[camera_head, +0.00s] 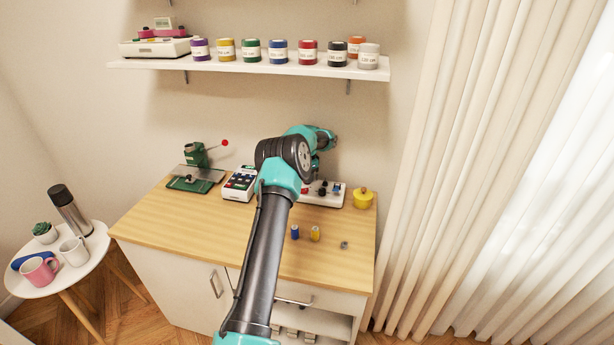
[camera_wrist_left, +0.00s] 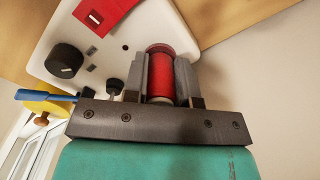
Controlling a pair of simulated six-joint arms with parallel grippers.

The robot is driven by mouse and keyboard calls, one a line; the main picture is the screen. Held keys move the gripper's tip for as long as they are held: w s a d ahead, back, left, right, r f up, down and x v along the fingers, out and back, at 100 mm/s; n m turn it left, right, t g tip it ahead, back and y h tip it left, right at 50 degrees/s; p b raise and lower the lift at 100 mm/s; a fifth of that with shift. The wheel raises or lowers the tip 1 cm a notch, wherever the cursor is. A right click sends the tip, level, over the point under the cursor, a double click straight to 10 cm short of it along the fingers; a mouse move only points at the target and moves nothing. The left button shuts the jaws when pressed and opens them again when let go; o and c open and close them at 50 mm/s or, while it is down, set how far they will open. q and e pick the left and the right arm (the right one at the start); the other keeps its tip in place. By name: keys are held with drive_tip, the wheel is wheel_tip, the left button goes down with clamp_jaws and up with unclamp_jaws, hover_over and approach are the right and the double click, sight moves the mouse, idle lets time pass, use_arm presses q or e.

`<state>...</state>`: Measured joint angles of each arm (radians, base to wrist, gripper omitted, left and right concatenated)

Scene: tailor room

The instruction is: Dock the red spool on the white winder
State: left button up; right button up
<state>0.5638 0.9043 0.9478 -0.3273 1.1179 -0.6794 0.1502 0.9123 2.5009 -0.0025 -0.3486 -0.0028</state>
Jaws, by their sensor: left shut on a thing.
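The red spool (camera_wrist_left: 172,72) is between the two dark fingers of my left gripper (camera_wrist_left: 160,82), which is shut on it, in the left wrist view. The white winder (camera_wrist_left: 86,62) lies beyond the fingers, with a red square, a black knob and a small dark post beside the left finger. The spool overlaps the winder's edge in that view; I cannot tell whether it touches. In the head view the winder (camera_head: 331,201) stands at the back right of the table, partly hidden by my left arm. The held spool and fingertips are hidden there. My right gripper is not in view.
A blue spool (camera_head: 295,232) and a yellow spool (camera_head: 315,234) stand on the wooden table (camera_head: 170,225), near a small grey piece (camera_head: 344,245). A yellow pot (camera_head: 363,199) is right of the winder. A white button box (camera_head: 240,184) and green machine (camera_head: 195,158) stand left.

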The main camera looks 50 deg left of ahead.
use_arm(q)
drive_tip(key=o, duration=0.6)
drive_tip(key=shift+r, duration=5.45)
